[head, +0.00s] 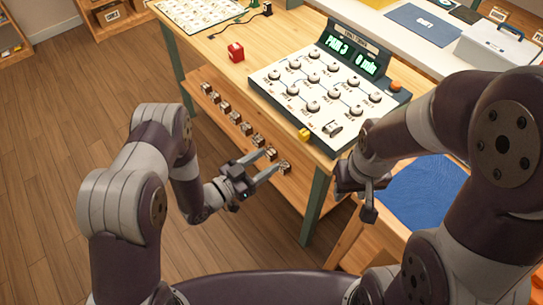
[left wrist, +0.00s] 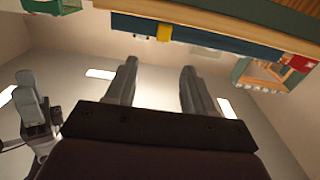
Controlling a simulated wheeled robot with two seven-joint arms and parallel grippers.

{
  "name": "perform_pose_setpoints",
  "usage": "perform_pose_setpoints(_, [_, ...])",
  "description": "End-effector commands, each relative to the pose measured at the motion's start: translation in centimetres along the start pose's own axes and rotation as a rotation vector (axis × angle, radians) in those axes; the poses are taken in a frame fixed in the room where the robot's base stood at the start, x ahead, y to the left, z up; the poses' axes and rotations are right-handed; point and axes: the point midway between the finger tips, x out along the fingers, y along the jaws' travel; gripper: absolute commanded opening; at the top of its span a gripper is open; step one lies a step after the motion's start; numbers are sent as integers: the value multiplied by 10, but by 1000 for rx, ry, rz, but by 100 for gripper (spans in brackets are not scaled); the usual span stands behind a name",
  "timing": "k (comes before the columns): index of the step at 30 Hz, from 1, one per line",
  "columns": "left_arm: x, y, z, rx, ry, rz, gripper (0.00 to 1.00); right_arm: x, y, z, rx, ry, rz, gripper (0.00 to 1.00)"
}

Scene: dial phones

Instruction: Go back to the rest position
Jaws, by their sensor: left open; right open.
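My left gripper (head: 271,161) is open and empty in the head view. Its fingers point toward the table's front, close to the small blocks at the near end of the lower shelf; whether they touch cannot be told. In the left wrist view the two fingers (left wrist: 159,68) stand apart with nothing between them. My right gripper (head: 355,198) hangs in front of the table's right part, pointing down, with nothing seen in it; it is partly hidden by its own arm. The white dial panel (head: 320,85) with a lit green display (head: 352,53) stands on the wooden table (head: 213,58).
Several small blocks (head: 234,117) line the lower shelf. A red block (head: 236,51) lies on the tabletop, and a yellow block (head: 304,134) sits at the panel's near edge. A blue mat (head: 428,196) lies at right. Open wooden floor (head: 70,120) is at left.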

Motion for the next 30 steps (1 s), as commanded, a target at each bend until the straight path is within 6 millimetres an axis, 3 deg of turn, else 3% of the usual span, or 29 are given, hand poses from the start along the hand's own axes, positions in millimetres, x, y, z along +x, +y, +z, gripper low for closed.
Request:
perform_pose_setpoints(14, [0,0,4,-4,-18,3,53,0,0,0,0,0,0,43])
perform_pose_setpoints(17, [-5,0,39,-27,-194,-11,53,0,0,0,0,0,0,43])
perform_pose_setpoints(18, [-16,1,66,-53,-335,-33,53,0,0,0,0,0,0,43])
perform_pose_setpoints(20, [-40,-7,96,-90,-585,-93,53,-1,0,0,0,0,0,43])
perform_pose_setpoints(22, [-80,-24,101,-146,-882,-204,53,-7,0,-1,0,0,0,43])
perform_pose_setpoints(23, [-100,-30,94,-181,-1001,-259,53,-10,0,-1,0,0,0,43])
perform_pose_setpoints(26, [-171,-30,36,-350,-1331,-452,53,-22,0,-3,0,0,0,43])
perform_pose_setpoints(27, [-196,-20,6,-439,-1423,-520,53,-26,0,-3,0,0,0,43])
perform_pose_setpoints(30, [-234,11,-65,-629,-1527,-632,53,-36,0,-4,0,0,0,43])
